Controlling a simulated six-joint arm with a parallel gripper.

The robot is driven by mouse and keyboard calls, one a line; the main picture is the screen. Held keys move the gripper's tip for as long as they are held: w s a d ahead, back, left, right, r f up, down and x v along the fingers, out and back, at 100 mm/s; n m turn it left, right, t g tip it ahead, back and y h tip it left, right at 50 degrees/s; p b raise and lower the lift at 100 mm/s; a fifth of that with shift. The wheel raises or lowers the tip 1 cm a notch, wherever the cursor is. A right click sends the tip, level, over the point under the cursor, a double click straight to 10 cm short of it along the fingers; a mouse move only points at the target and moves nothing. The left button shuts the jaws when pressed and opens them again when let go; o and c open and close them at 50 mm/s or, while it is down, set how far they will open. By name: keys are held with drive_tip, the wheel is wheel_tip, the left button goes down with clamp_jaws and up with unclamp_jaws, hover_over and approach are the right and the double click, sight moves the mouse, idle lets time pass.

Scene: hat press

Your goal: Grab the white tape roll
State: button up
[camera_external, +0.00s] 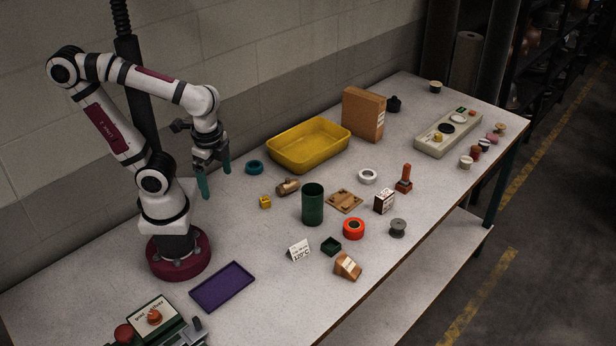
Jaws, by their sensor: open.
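The white tape roll (368,176) lies flat on the table, right of the yellow tray and behind the wooden plate. Its dark centre hole faces up. My gripper (215,188) is at the left, with two teal fingers pointing down. It is open and empty above the table, well to the left of the white roll. Nothing hides the roll.
Between them stand the yellow tray (272,150), a teal roll (254,167), a dark green cup (313,205) and a wooden plate (344,201). Near the white roll are a cardboard box (364,113), an orange-handled stamp (405,178) and a small box (384,201). An orange roll (353,228) lies nearer the front edge.

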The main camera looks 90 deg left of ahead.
idle(0.5)
drive_tip(key=w+d+f+n+g+h, duration=0.1)
drive_tip(key=w+d+f+n+h, duration=0.1)
drive_tip(key=w+d+n+h, duration=0.4)
drive_tip(key=w+n+t+h, duration=0.2)
drive_tip(key=w+n+h, duration=0.1)
drive_tip(key=w+n, duration=0.35)
drive_tip(key=n+t+y, duration=0.8)
drive_tip(key=n+t, duration=0.5)
drive_tip(key=n, duration=1.7)
hover_over(366, 174)
drive_tip(key=s, duration=1.5)
drive_tip(key=f, duration=1.4)
drive_tip(key=shift+w+d, duration=0.15)
drive_tip(key=shift+d, duration=0.2)
drive_tip(key=x, duration=1)
drive_tip(key=f+x, duration=0.1)
drive_tip(key=x, duration=0.4)
drive_tip(key=c, duration=1.4)
